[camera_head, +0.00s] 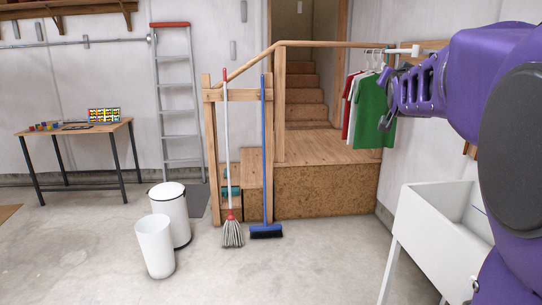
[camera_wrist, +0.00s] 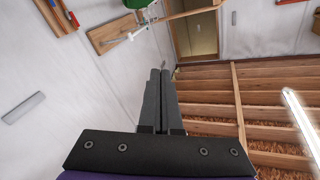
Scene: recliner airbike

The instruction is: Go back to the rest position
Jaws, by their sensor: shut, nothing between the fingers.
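My gripper (camera_wrist: 160,72) shows in the wrist view with its two dark fingers side by side, closed together and empty. In the head view my purple arm reaches in from the right edge, and my gripper (camera_head: 388,92) is at its left end, raised in front of the hanging clothes. The fingers are small and partly hard to make out there. Nothing is held.
A white sink (camera_head: 430,235) stands below my arm. Shirts (camera_head: 372,112) hang near my gripper. A mop (camera_head: 232,230) and a blue broom (camera_head: 265,230) lean on the wooden railing. White bins (camera_head: 155,248) and a table (camera_head: 85,128) are left. The middle floor is clear.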

